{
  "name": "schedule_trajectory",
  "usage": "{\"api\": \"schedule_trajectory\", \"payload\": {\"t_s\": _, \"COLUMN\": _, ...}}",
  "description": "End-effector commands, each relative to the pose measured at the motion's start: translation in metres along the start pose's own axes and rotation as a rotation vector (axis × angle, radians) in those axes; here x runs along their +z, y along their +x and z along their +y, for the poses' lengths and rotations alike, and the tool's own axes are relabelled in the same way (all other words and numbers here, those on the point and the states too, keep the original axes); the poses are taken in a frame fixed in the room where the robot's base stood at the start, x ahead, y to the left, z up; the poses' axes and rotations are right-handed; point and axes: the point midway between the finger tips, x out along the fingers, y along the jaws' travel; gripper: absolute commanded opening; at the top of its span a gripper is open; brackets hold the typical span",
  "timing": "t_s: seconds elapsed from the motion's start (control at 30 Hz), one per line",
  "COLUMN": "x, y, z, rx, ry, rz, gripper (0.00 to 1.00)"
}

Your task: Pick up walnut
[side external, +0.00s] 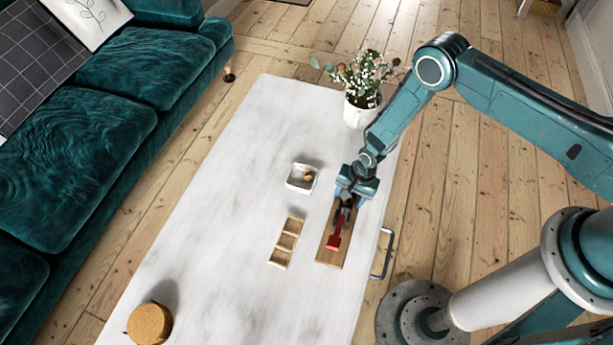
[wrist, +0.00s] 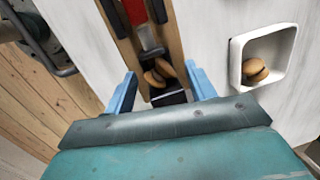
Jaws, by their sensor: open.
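A brown rounded walnut (wrist: 162,66) lies on the wooden board between my fingers in the wrist view; it seems to be in two parts, against a dark piece. Another brown walnut (wrist: 256,70) lies in a white square dish (wrist: 236,52), also seen in the side view (side external: 293,185). My gripper (wrist: 160,70) is open, one blue finger on each side of the board, with a gap to the nut. In the side view my gripper (side external: 346,205) is low over the far end of the board (side external: 329,258) and hides the nut there.
A red-handled tool (side external: 334,242) lies on the board, beyond the nut in the wrist view. A wooden divided tray (side external: 285,243) is left of the board. A potted plant (side external: 363,112) stands behind my arm, and a round cork piece (side external: 149,324) sits at front left. The white tabletop between is clear.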

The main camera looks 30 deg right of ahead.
Motion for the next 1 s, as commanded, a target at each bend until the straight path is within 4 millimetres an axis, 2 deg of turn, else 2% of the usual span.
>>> {"api": "schedule_trajectory", "payload": {"t_s": 0.03, "x": 0.0, "y": 0.0, "z": 0.0, "rx": 0.0, "ry": 0.0, "rz": 0.0, "gripper": 0.55}}
{"api": "schedule_trajectory", "payload": {"t_s": 0.27, "x": 0.0, "y": 0.0, "z": 0.0, "rx": 0.0, "ry": 0.0, "rz": 0.0, "gripper": 0.1}}
{"api": "schedule_trajectory", "payload": {"t_s": 0.3, "x": 0.0, "y": 0.0, "z": 0.0, "rx": 0.0, "ry": 0.0, "rz": 0.0, "gripper": 0.08}}
{"api": "schedule_trajectory", "payload": {"t_s": 0.37, "x": 0.0, "y": 0.0, "z": 0.0, "rx": 0.0, "ry": 0.0, "rz": 0.0, "gripper": 0.08}}
{"api": "schedule_trajectory", "payload": {"t_s": 0.4, "x": 0.0, "y": 0.0, "z": 0.0, "rx": 0.0, "ry": 0.0, "rz": 0.0, "gripper": 0.05}}
{"api": "schedule_trajectory", "payload": {"t_s": 0.77, "x": 0.0, "y": -0.002, "z": -0.001, "rx": -0.001, "ry": 0.0, "rz": 0.0, "gripper": 0.04}}
{"api": "schedule_trajectory", "payload": {"t_s": 1.0, "x": 0.001, "y": -0.016, "z": -0.003, "rx": -0.001, "ry": 0.0, "rz": 0.0, "gripper": 0.04}}
